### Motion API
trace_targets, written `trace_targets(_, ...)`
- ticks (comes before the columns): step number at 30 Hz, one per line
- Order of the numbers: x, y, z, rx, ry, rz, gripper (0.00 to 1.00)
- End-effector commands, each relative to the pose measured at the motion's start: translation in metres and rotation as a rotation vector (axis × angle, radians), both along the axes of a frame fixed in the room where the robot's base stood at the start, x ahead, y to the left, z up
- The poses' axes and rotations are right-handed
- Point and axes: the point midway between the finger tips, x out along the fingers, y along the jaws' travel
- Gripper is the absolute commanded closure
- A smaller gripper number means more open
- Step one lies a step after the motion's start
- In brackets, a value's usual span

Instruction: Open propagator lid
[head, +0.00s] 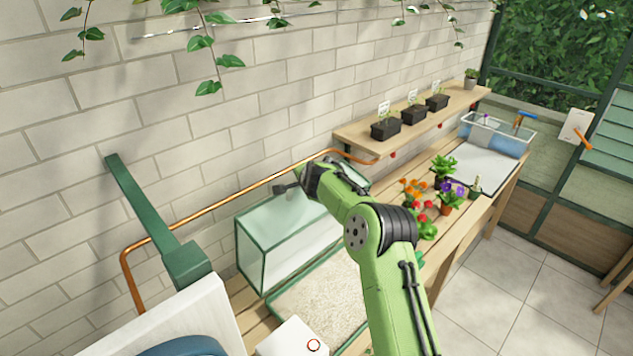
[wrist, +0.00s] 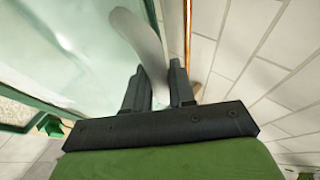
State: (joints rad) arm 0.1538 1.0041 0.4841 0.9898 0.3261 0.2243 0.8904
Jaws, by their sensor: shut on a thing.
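The propagator (head: 262,262) is a glass box with a green frame, standing on the bench against the brick wall. Its pale glass lid (head: 268,215) looks about level on top in the head view; any small gap is hard to judge. Glass with a green edge (wrist: 70,60) fills the left of that view.
A copper pipe (head: 215,198) runs along the wall close behind the box. A tray of pale gravel (head: 318,295) lies in front of it. Potted flowers (head: 415,190) stand to the right. A shelf (head: 360,140) with several black pots is above the bench.

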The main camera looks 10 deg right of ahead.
Motion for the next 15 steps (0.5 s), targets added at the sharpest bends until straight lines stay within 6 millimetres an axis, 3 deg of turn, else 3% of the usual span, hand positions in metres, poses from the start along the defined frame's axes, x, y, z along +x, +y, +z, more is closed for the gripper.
trace_targets(11, -0.0009, -0.0018, -0.0062, -0.005, 0.012, -0.007, 1.00)
trace_targets(12, -0.0010, -0.0019, -0.0063, -0.005, 0.012, -0.006, 0.73)
trace_targets(15, -0.0009, -0.0016, -0.0059, -0.005, 0.011, -0.006, 0.57)
